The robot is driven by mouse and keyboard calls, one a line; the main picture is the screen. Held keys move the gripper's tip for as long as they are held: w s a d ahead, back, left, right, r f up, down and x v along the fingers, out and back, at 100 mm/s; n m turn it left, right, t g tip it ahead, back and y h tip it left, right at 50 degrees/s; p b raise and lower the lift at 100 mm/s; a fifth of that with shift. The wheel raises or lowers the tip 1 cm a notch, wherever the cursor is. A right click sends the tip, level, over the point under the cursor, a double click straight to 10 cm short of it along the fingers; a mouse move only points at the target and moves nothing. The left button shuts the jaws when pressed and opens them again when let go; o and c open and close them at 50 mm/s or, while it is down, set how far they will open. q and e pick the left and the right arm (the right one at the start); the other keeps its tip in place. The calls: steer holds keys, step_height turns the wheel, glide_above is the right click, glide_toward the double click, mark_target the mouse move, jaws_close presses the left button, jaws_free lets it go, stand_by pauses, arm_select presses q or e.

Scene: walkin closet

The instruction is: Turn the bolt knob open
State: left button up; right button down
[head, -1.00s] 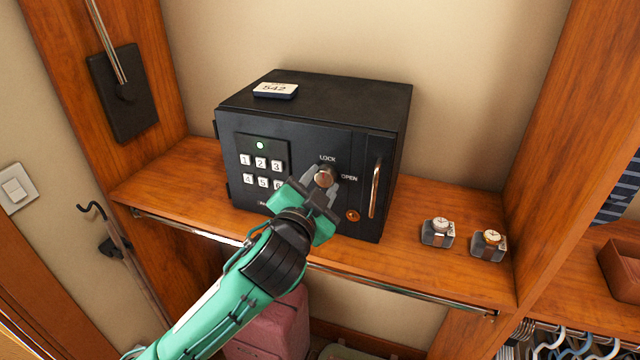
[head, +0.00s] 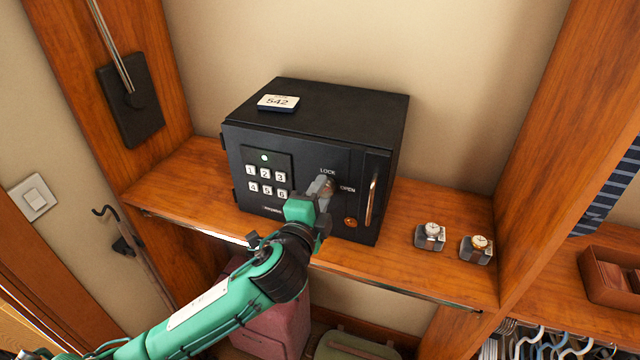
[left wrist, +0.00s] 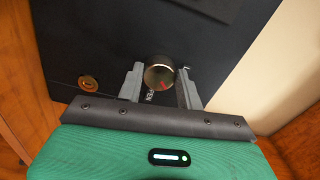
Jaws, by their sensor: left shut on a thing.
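The black safe (head: 330,105) stands on the wooden shelf, its door closed. Its round metallic bolt knob (left wrist: 159,72) sits on the door front, between the LOCK and OPEN labels in the head view. My left gripper (head: 322,186) is at the knob and largely hides it in the head view. In the left wrist view the grey fingers of my left gripper (left wrist: 160,85) stand on either side of the knob, shut on it. A red mark shows on the knob's face. My right gripper is not in view.
A keypad (head: 266,174) is left of the knob, and the safe's vertical handle (head: 371,200) is right of it. A 542 card (head: 278,103) lies on top. Two watches on stands (head: 430,236) (head: 476,248) sit on the shelf (head: 400,257) to the right.

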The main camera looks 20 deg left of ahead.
arm_select(q)
steer(key=shift+m+p, duration=3.75)
steer(key=shift+m, duration=0.75)
steer(key=o, duration=1)
steer(key=shift+s, duration=0.1)
